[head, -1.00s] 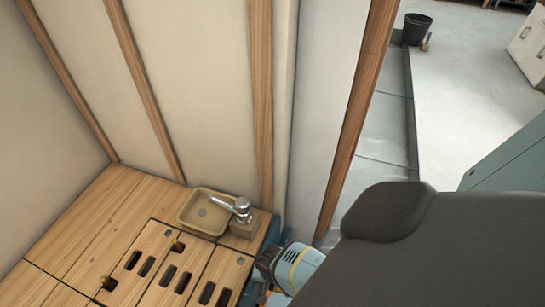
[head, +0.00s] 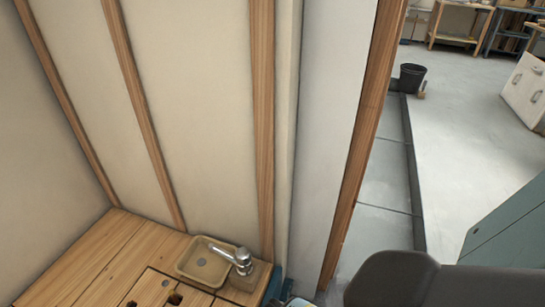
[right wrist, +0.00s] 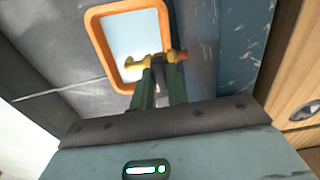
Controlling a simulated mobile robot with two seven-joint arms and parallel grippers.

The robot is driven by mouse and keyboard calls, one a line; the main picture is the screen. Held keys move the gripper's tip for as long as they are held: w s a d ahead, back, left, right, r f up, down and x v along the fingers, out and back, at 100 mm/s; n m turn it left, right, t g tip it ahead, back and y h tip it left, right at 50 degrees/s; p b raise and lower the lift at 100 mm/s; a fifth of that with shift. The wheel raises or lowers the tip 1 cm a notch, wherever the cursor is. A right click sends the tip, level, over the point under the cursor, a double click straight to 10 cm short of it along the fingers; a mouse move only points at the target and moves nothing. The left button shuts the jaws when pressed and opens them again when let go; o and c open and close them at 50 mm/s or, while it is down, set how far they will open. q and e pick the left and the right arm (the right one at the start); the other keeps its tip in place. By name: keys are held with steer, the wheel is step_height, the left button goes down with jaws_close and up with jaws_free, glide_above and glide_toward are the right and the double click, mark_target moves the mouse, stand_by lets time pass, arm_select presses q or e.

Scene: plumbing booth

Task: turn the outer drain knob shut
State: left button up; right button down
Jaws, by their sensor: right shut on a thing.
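In the right wrist view a yellow and copper-coloured knob (right wrist: 143,62) lies across the tips of my right gripper (right wrist: 160,75). The two dark green fingers are shut on it. The fingers cover the middle of the knob, and its yellow end sticks out to the left. I cannot tell from this view how far the knob is turned. The knob does not show in the head view. My left gripper is in neither view.
An orange-rimmed pale panel (right wrist: 94,25) lies behind the knob. A blue wall (right wrist: 240,40) is to the right, beside wood (right wrist: 295,85). In the head view a small basin (head: 181,265) with a chrome tap (head: 236,258) stands on wooden boards (head: 75,262).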

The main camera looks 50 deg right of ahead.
steer(key=c, duration=1.4)
jaws_free()
steer(key=shift+d, duration=0.1)
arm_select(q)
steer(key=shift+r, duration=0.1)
arm_select(e)
steer(key=shift+r, duration=0.1)
